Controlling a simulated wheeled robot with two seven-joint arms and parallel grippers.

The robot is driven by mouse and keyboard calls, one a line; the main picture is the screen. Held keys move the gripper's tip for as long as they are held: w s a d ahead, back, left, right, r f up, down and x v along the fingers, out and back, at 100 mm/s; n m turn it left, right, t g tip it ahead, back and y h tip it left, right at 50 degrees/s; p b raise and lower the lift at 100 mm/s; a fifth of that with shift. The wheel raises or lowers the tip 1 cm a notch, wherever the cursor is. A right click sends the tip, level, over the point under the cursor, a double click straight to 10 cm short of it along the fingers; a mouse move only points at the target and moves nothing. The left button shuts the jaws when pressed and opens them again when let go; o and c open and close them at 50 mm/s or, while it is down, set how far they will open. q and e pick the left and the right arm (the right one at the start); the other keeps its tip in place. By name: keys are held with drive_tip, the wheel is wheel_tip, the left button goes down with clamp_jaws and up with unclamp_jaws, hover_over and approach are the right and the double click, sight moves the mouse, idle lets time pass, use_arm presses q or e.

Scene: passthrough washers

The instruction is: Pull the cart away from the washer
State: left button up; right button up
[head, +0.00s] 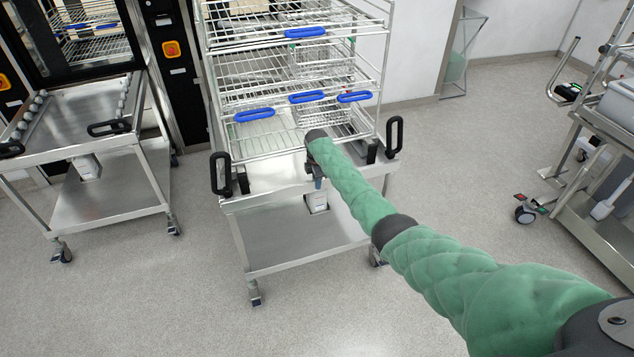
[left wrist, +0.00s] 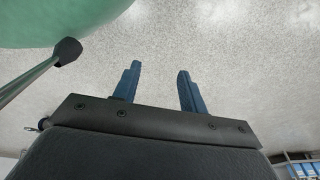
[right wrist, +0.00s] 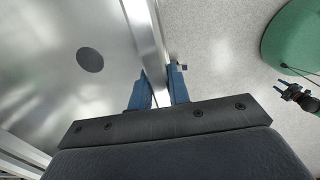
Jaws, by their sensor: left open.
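A steel cart (head: 283,225) on casters stands in the middle of the head view, with black loop handles at its front corners. A tall wire rack (head: 240,82) with blue clips stands on or directly behind its top. My right gripper (head: 318,183) is at the middle of the cart's front edge. In the right wrist view its fingers (right wrist: 158,90) close in on both sides of the cart's metal rim (right wrist: 150,45). My left gripper (left wrist: 155,88) is open and empty over the floor, outside the head view. A washer (head: 85,40) with a dark frame stands at upper left.
A second steel cart (head: 100,210) stands at left against the washer front. A trolley (head: 590,185) with a grey bin (head: 617,100) is at the right edge. The grey floor (head: 140,300) in front of the carts is clear.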

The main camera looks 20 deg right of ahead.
drive_tip(key=o, duration=0.4)
drive_tip(key=shift+w+r, duration=0.1)
drive_tip(key=shift+r, duration=0.05)
drive_tip(key=shift+c, duration=0.2)
drive_tip(key=shift+o, duration=0.4)
drive_tip(key=shift+r, duration=0.15)
wheel_tip(320, 180, up, 7)
drive_tip(key=shift+r+b, duration=0.2)
drive_tip(key=shift+b, duration=1)
use_arm(q)
drive_tip(key=w+r, duration=0.1)
drive_tip(key=d+r, duration=0.1)
drive_tip(key=w+d+r, duration=0.1)
drive_tip(key=shift+w+r, duration=0.35)
